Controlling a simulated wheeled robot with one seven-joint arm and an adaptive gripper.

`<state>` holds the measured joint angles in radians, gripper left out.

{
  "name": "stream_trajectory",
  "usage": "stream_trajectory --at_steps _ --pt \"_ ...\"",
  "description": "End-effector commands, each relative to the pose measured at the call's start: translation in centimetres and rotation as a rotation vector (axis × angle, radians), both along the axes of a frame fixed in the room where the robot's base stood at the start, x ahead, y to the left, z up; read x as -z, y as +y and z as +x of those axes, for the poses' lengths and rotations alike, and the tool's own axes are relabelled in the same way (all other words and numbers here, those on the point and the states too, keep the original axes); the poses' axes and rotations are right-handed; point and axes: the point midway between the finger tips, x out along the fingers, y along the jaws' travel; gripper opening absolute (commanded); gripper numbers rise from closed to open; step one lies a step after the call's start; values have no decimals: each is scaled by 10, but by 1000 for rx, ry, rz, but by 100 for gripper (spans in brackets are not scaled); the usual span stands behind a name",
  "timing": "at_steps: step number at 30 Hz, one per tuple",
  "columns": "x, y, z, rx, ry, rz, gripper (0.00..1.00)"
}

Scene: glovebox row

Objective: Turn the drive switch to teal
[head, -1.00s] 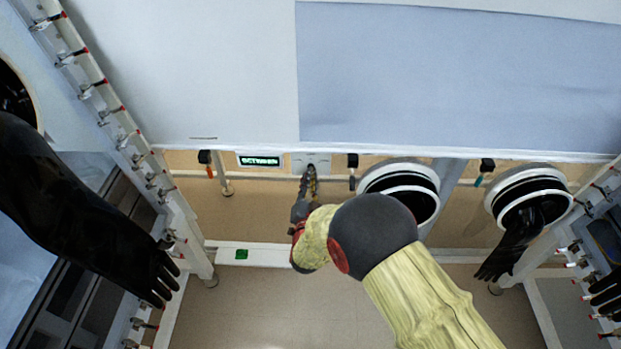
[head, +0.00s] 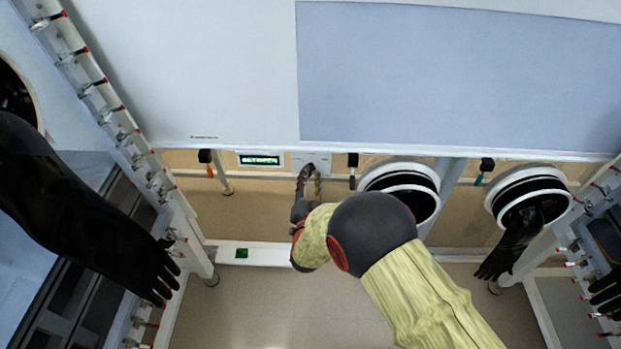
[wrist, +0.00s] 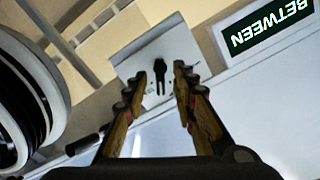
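The drive switch is a black knob (wrist: 160,72) on a pale square plate (wrist: 178,50) in the wrist view. The plate shows small in the head view (head: 311,157), where the knob is hidden by my gripper. My gripper (head: 310,172) is at the plate with its fingers spread. In the wrist view my gripper (wrist: 160,92) is open and empty, with the knob just beyond and between its fingertips, apart from both. No colour labels are readable.
A round glove port (head: 400,188) is close to the right of the switch. Black levers hang nearby, one orange-tipped (head: 207,162) and one teal-tipped (head: 484,170). A black glove (head: 80,215) hangs at the left. A green patch (head: 241,253) is on the lower rail.

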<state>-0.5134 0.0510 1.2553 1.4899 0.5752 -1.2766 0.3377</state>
Motion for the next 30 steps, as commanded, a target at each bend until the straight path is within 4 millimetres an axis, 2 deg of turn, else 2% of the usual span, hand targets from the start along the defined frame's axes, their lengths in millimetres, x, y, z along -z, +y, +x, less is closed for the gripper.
stream_trajectory --at_steps 7,11,24,30 --pt "0 0 -1 0 0 0 27" --pt "-1 1 -11 -1 -1 1 27" --pt "0 4 -95 -3 -1 -1 27" --pt "0 5 -116 -2 -1 1 27"
